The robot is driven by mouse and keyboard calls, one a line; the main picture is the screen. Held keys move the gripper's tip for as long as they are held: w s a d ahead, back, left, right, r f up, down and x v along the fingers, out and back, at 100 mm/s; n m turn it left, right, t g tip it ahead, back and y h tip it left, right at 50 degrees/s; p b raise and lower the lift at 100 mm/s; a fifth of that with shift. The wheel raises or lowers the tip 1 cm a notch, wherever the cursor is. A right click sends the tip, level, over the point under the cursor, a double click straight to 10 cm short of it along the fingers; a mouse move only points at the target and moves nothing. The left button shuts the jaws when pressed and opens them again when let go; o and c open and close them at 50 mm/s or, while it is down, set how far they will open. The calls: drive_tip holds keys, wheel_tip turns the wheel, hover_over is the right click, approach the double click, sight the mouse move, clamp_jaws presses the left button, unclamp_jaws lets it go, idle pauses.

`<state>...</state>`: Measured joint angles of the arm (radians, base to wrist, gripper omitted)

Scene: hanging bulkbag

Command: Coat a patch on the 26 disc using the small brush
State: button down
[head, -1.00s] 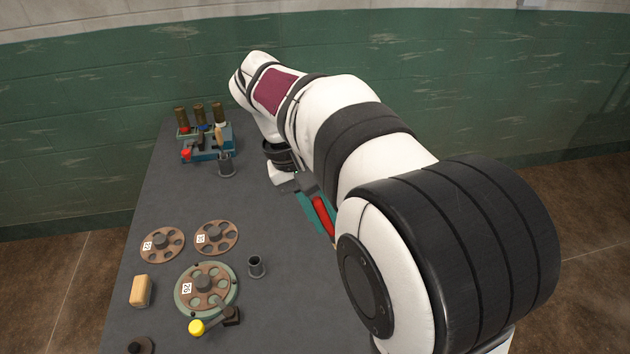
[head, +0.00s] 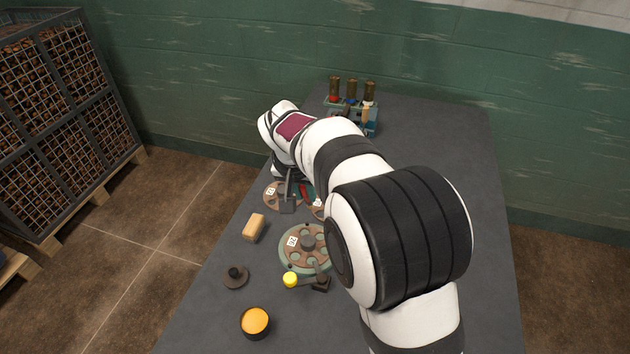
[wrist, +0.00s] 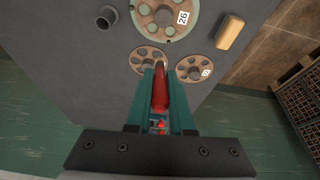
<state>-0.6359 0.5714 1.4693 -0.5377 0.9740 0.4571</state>
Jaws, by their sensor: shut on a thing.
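The 26 disc (head: 316,238), brown with round holes and a white label, lies on a green round base (head: 283,257). The disc also shows at the top of the wrist view (wrist: 148,16). My gripper (wrist: 161,75) is shut on a slim red-handled tool (wrist: 160,94), which looks like the small brush. Its narrow tip points away from my wrist; its bristles are too small to make out. In the head view my gripper (head: 298,193) is over the two smaller brown discs, behind the 26 disc and apart from it.
A yellow-knobbed lever (head: 290,280) stands by the base. A tan block (head: 254,228), a dark knobbed lid (head: 236,278) and an orange-filled pot (head: 255,322) are at the left. A grey cup (wrist: 107,17) stands near the discs. A rack (head: 352,112) is at the back.

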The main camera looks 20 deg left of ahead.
drive_tip(key=shift+f, duration=0.65)
